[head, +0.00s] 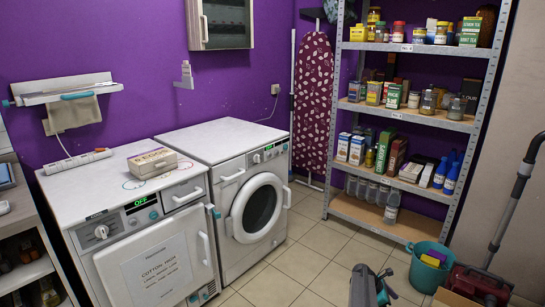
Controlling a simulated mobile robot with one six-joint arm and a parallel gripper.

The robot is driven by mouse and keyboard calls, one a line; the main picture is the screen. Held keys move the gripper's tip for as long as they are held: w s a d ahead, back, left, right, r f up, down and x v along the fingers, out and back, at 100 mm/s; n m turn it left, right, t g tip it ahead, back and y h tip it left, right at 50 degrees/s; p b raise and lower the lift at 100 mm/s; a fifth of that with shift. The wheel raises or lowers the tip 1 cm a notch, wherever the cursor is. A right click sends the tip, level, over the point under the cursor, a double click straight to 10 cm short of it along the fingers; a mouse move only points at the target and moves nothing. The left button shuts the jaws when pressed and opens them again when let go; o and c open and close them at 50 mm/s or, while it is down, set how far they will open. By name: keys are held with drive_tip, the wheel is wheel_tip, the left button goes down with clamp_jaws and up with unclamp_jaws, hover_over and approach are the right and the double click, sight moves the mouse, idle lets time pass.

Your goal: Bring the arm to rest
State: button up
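The breaker panel (228,45) appears to be the grey wall box with a glazed door at the top of the head view, cut off by the picture's edge. Its door looks closed, and the switches inside cannot be made out. A dark grey and teal part (366,287) shows at the bottom edge, right of centre, and appears to be the end of my arm with my gripper. It is over the tiled floor, well apart from the panel and the machines. Its fingers cannot be made out clearly, and I see nothing held in it.
Two white machines (222,138) stand along the purple wall, with a box (152,162) on the left one. A metal shelf (400,47) with jars stands at the back right. A teal bucket (427,275) and a red vacuum (480,284) are at right. Tiled floor between is free.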

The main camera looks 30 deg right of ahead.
drive_tip(key=w+a+f+n+t+p, duration=0.1)
drive_tip(key=w+a, duration=0.3)
drive_tip(key=a, duration=0.4)
drive_tip(key=w+a+f+n+p, duration=0.15)
drive_tip(key=w+a, duration=0.25)
drive_tip(key=a, duration=0.4)
drive_tip(key=a+f+y+p, duration=0.1)
drive_tip(key=a+p, duration=0.2)
drive_tip(key=a, duration=1.7)
drive_tip(key=s+a+r+m+y+p, duration=0.1)
drive_tip(key=s+a+m+y, duration=0.1)
drive_tip(key=s+a+m, duration=0.2)
drive_tip(key=s+a+r+m+y+p, duration=0.1)
drive_tip(key=s+a+m, duration=0.4)
drive_tip(key=s+a, duration=0.5)
drive_tip(key=s+a+r+m+y+p, duration=0.2)
drive_tip(key=s+a, duration=0.5)
drive_tip(key=a, duration=0.9)
drive_tip(key=shift+a+r+m+g+y, duration=0.15)
drive_tip(key=shift+r+m+g+y, duration=0.25)
drive_tip(key=shift+m, duration=0.75)
drive_tip(key=shift+f, duration=0.1)
